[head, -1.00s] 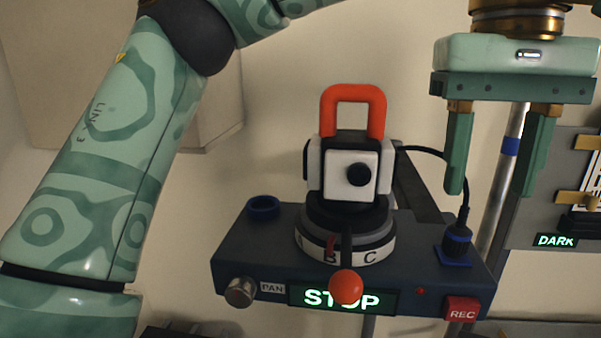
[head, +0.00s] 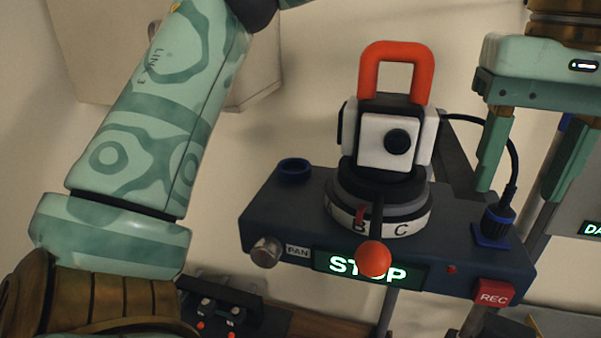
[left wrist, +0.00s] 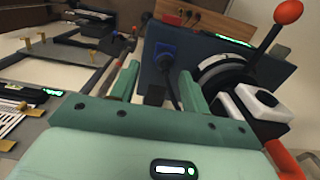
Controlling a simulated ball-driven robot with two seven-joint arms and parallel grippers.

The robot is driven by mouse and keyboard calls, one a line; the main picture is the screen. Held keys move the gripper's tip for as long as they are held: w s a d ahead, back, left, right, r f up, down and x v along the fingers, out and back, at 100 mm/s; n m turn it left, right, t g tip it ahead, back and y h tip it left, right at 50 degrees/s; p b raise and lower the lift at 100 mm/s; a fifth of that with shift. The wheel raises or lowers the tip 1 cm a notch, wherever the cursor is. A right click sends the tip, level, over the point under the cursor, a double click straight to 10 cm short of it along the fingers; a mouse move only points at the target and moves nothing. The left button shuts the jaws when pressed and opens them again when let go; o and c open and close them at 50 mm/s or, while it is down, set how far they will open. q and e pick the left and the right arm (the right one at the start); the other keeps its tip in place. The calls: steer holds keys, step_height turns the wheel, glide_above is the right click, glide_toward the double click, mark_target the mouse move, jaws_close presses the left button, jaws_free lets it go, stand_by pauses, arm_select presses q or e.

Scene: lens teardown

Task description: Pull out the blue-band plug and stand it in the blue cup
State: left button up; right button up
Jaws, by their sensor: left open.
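The blue-band plug (head: 498,218) is a dark plug with a cable from its top. It stands in a blue square socket at the right end of the dark console; it also shows in the left wrist view (left wrist: 164,64). The blue cup (head: 294,169) is a small dark-blue ring at the console's back left, and it looks empty. My left gripper (head: 518,194) is open, its fingers pointing down, above and slightly right of the plug in the head view. In the left wrist view its fingertips (left wrist: 158,70) flank the plug's place, without visible contact. My right gripper is out of view.
A white camera block (head: 388,142) with a red handle (head: 397,50) stands on a dial between cup and plug. A red-ball lever (head: 373,258) sticks out in front, near the STOP display.

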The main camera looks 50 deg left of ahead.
mark_target(505, 206)
arm_select(q)
steer(key=shift+s+a+f+b, duration=0.2)
steer(key=shift+s+a+f, duration=0.1)
steer(key=shift+f, duration=0.3)
steer(key=shift+s+a+f+b, duration=0.2)
steer(key=shift+s+a+f, duration=0.1)
steer(key=shift+f, duration=0.3)
steer(key=shift+w+d+f, duration=0.15)
steer(key=shift+d+f, duration=0.35)
steer(key=shift+f, duration=0.15)
steer(key=shift+w+d+f, duration=0.15)
steer(key=shift+d+f, duration=0.05)
steer(key=shift+w, duration=0.1)
steer(key=shift+a, duration=0.35)
steer(key=shift+s, duration=0.2)
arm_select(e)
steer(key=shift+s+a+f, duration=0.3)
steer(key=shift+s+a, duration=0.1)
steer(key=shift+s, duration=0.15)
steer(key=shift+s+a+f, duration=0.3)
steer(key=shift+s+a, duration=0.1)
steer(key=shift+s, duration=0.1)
arm_select(q)
steer(key=shift+w+d, duration=0.1)
steer(key=shift+d, duration=0.1)
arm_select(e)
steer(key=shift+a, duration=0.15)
